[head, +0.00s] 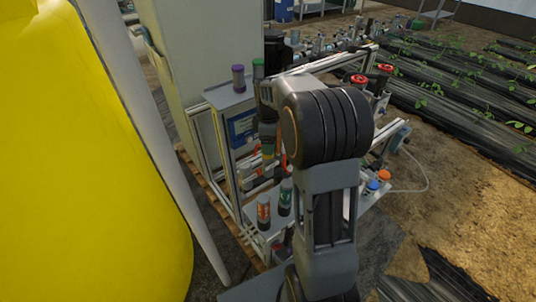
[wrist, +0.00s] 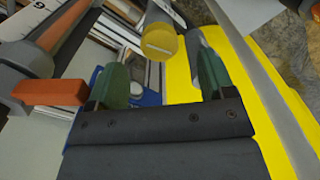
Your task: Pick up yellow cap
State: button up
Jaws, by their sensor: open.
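The yellow cap (wrist: 159,42) is a round yellow disc on the end of a grey cylinder in the wrist view. It lies beyond my gripper (wrist: 163,74), in line with the gap between its two green fingers. The fingers are apart and nothing is between them. The cap looks clear of both fingers; the exact distance is hard to judge. My arm hides much of this area, and the fingers are not clear there.
A purple-capped bottle (head: 238,76) stands on the panel top. Bottles with orange (head: 263,211) and green (head: 285,197) bands stand on the lower shelf. An orange bar (wrist: 50,92) is close left of my fingers. A large yellow tank (head: 85,150) fills the left.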

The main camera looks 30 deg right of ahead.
notch_tip(320, 180, down, 5)
jog(key=shift+w+r+b, duration=0.1)
jog(key=shift+r+b, duration=0.1)
jog(key=shift+b, duration=0.4)
jog(key=c, duration=1.1)
jog(key=shift+o, duration=0.2)
jog(key=shift+r, duration=0.15)
